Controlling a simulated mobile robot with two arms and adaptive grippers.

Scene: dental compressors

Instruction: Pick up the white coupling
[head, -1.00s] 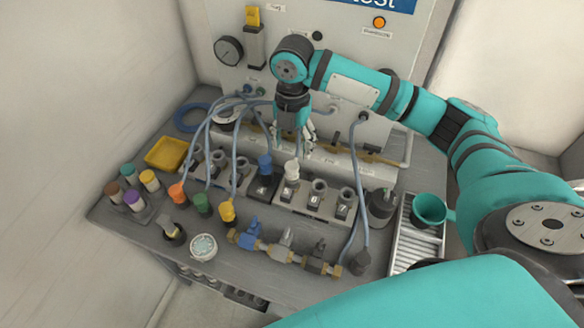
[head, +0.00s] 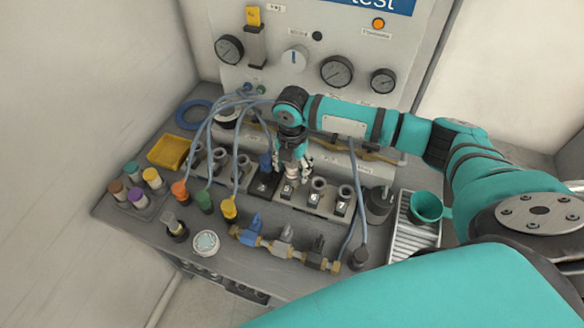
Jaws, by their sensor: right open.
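The white coupling (head: 292,172) stands in the numbered grey socket block in the head view, just right of the blue coupling (head: 265,161). My right gripper (head: 293,172) points down at it from above, with its open fingers around or right beside its top. The fingers hide most of the coupling, and I cannot tell whether they touch it. My left gripper is not in view.
The socket block (head: 325,207) has empty sockets to the right. Orange (head: 180,190), green (head: 204,201) and yellow (head: 229,208) couplings with hoses stand to the left. A brass valve manifold (head: 284,246) lies in front. A teal cup (head: 426,207) stands at right.

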